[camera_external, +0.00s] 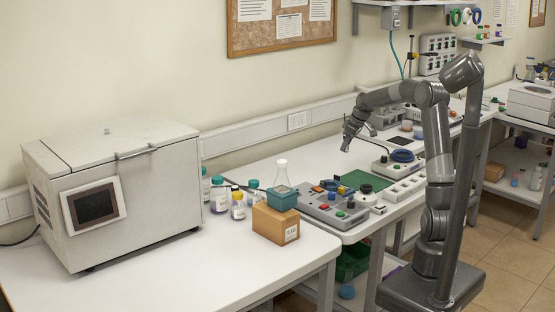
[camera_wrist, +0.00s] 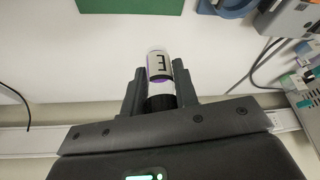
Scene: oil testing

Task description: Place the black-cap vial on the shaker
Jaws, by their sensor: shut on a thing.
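My gripper (camera_wrist: 160,88) is shut on the black-cap vial (camera_wrist: 160,66) in the wrist view. The vial has a white label with dark marks and some purple showing. Its black cap is at the palm end, between the fingers. In the external view my gripper (camera_external: 346,143) hangs above the far part of the bench, left of a small device with a blue round top (camera_external: 401,156), which looks like the shaker. The vial is too small to make out there. Part of a blue-topped device (camera_wrist: 232,8) shows at the top right of the wrist view.
A green mat (camera_external: 361,180) lies on the bench in front of the blue-topped device. A grey box with coloured buttons (camera_external: 333,211), a cardboard box (camera_external: 275,224) and several bottles stand nearer. A large white machine (camera_external: 115,195) fills the left. Bare white bench surrounds the vial in the wrist view.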

